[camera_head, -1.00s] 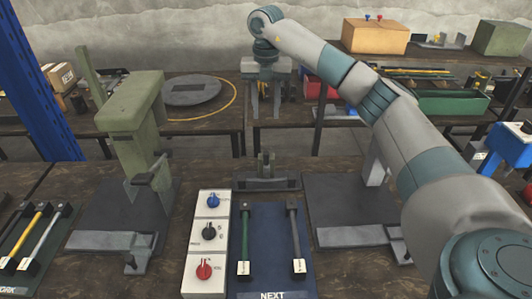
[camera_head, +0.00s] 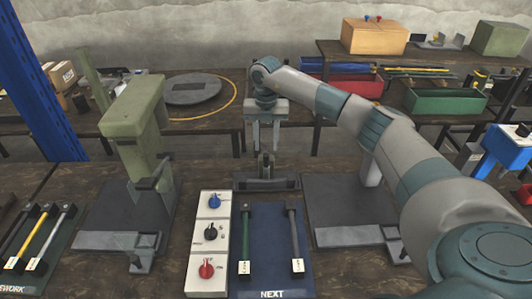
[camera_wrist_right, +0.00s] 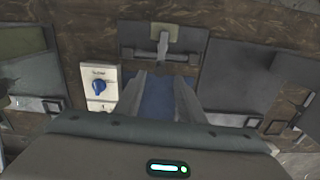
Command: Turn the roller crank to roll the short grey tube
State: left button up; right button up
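My right gripper (camera_head: 266,148) hangs fingers down just behind a small dark fixture (camera_head: 265,184) at the back of the bench. Its two fingers are apart with nothing between them; in the right wrist view (camera_wrist_right: 159,82) they frame the blue mat. The fixture, with a short upright, also shows in the right wrist view (camera_wrist_right: 130,38). I cannot tell for sure which part is the roller crank. A dark grey tube (camera_head: 294,235) with a white tag lies on the blue NEXT mat (camera_head: 269,255), right of a green tube (camera_head: 247,235). My left gripper is out of view.
A white panel (camera_head: 208,244) with blue, black and red knobs stands left of the mat. A green press (camera_head: 135,110) is at left, and a dark plate (camera_head: 335,205) at right. Several tubes lie on the REWORK mat (camera_head: 50,272).

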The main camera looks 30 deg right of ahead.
aim_at(266, 155)
notch_tip(266, 155, down, 6)
jog(key=shift+f+p, duration=0.25)
jog(key=shift+p, duration=0.65)
grip_shut()
